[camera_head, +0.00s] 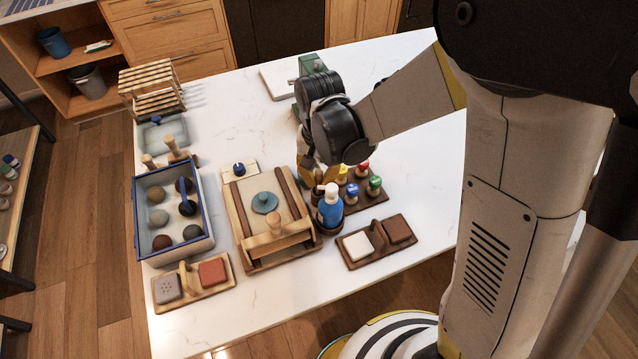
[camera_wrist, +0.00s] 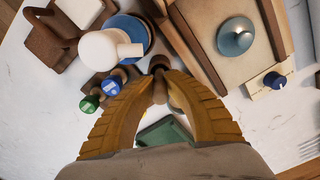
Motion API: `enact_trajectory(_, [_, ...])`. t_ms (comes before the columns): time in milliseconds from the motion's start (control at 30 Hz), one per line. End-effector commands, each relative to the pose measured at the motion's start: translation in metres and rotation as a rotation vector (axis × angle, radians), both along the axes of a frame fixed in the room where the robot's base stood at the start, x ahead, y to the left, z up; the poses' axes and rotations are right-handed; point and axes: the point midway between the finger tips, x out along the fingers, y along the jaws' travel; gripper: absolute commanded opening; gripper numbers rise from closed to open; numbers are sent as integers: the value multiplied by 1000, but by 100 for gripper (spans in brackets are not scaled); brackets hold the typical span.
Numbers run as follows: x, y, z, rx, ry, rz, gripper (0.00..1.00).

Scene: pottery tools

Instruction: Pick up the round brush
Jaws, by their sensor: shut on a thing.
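My gripper (camera_wrist: 160,78) is shut on a small brown round-ended piece, which I take to be the round brush (camera_wrist: 159,64). It shows between the two yellow finger tips in the wrist view; the rest is hidden by the fingers. In the head view, my gripper (camera_head: 312,168) points down beside the wooden board and behind the blue bottle. The brush is mostly hidden there, and I cannot tell whether it is clear of the things below.
A blue bottle (camera_head: 330,208) with a white top stands close by in a brown holder. Colored-knob stamps (camera_head: 374,186) stand to the right on a dark rack. A wooden board (camera_head: 240,203) with a teal disc (camera_head: 265,202) lies left.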

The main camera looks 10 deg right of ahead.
Motion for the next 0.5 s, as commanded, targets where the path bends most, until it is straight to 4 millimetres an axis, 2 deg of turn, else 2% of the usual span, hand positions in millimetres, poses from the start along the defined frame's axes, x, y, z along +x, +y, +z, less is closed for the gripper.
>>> enact_trajectory(267, [0,0,6,0,0,0,0])
enact_trajectory(367, [0,0,17,0,0,0,0])
enact_trajectory(500, [0,0,42,0,0,0,0])
